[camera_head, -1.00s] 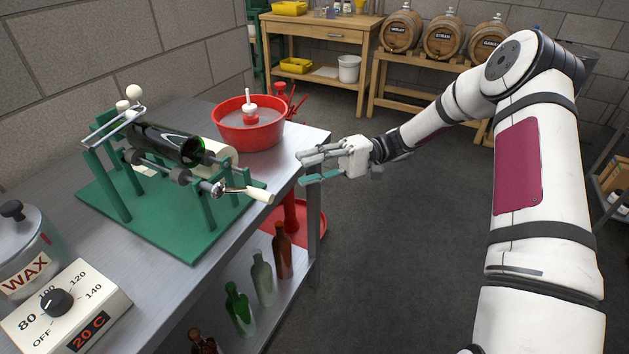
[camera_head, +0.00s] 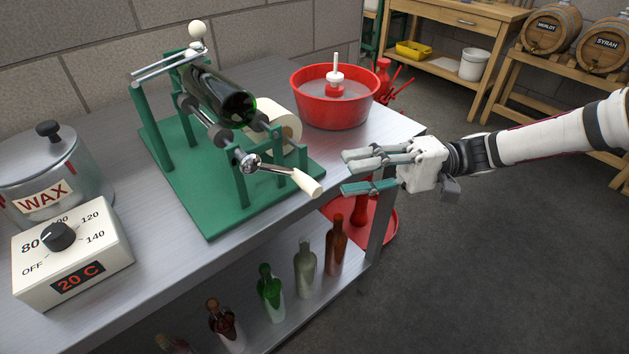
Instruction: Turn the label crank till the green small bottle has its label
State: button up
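The green label machine (camera_head: 190,190) stands on the metal table, with a dark green bottle (camera_head: 219,94) lying on its rollers. No label shows on the visible side of that bottle. A cream label roll (camera_head: 286,127) sits behind the crank side. The label crank (camera_head: 268,167) has a metal hub and a cream handle (camera_head: 307,183) pointing right and down toward the table's front edge. My gripper (camera_head: 357,172) is open and empty, its fingers pointing left toward the handle. A gap separates the fingertips from the handle.
A red basin (camera_head: 337,97) of water stands behind my gripper. A wax pot (camera_head: 51,177) and temperature dial box (camera_head: 72,252) reading 20 C stand at left. Several bottles, including a green one (camera_head: 270,291), stand on the lower shelf (camera_head: 300,308).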

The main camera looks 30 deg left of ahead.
aim_at(314, 182)
jog(key=x, duration=0.8)
jog(key=shift+s+a+b, duration=0.15)
jog(key=shift+a+b, duration=0.05)
jog(key=shift+b, duration=0.1)
grip_shut()
